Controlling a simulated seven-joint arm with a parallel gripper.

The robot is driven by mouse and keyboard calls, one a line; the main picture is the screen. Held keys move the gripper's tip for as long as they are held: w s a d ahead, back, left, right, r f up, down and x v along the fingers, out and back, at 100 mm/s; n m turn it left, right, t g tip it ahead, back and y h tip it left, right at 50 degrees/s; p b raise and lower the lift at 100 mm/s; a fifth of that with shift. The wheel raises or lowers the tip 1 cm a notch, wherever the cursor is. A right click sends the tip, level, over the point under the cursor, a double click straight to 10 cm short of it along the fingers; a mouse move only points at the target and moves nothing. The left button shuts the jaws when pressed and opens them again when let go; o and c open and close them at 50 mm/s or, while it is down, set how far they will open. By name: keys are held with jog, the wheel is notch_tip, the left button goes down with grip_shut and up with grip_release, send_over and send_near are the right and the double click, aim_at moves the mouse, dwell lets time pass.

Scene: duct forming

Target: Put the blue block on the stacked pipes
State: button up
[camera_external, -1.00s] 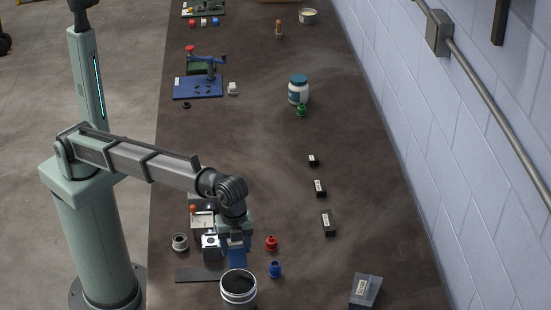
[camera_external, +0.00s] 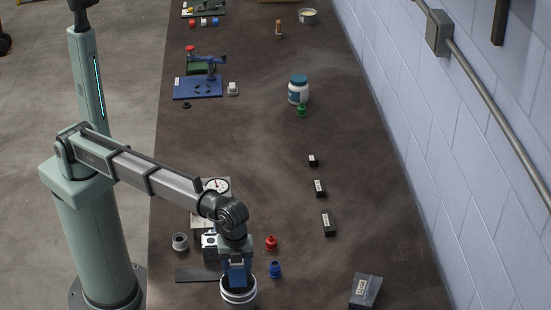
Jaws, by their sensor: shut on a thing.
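The blue block (camera_external: 237,273) is held in my gripper (camera_external: 238,267), which is shut on it and points down. Both are over the stacked pipes (camera_external: 239,296), a grey metal cylinder near the front edge of the picture. The block's lower end overlaps the pipe's opening in the picture. I cannot tell whether it touches the rim. My gripper hides most of the opening and part of the block.
A red fitting (camera_external: 271,243) and a blue fitting (camera_external: 275,270) stand close on the right. A grey ring (camera_external: 180,242) and a dark plate (camera_external: 196,275) are on the left. A dial gauge (camera_external: 217,186) stands behind. A labelled dark block (camera_external: 365,291) lies front right.

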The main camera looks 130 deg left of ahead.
aim_at(237, 265)
jog(key=shift+f, duration=0.7)
jog(key=shift+f, duration=0.1)
jog(key=o, duration=1.3)
notch_tip(237, 265, up, 12)
